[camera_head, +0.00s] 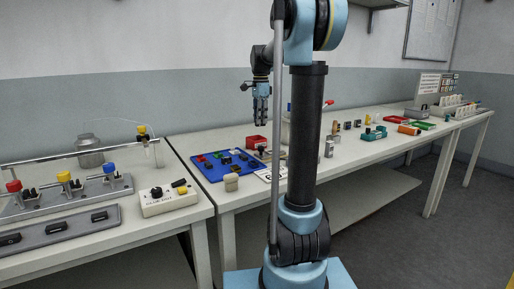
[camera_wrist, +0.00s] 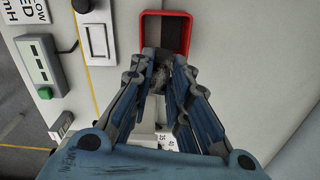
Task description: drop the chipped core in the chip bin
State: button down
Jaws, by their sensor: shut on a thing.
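My gripper (camera_head: 262,118) hangs pointing down above the table, over the area of the blue tray and a small red bin. In the wrist view my gripper (camera_wrist: 158,72) has its fingers closed on a small dark grey, speckled piece (camera_wrist: 158,77), which I take for the chipped core; the fingers partly hide it. The red bin (camera_wrist: 188,32), likely the chip bin, has a dark inside and lies just beyond the fingertips in that view. In the head view the red bin (camera_head: 250,146) stands at the back edge of the blue tray. The held piece cannot be made out there.
The blue tray (camera_head: 212,175) holds several small parts. A control box (camera_head: 167,198) sits on the left table.

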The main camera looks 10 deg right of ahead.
jog(key=shift+f, duration=0.4)
jog(key=c, duration=1.4)
grip_release()
jog(key=shift+c, duration=0.2)
notch_tip(320, 180, up, 12)
jog(key=shift+f, duration=0.1)
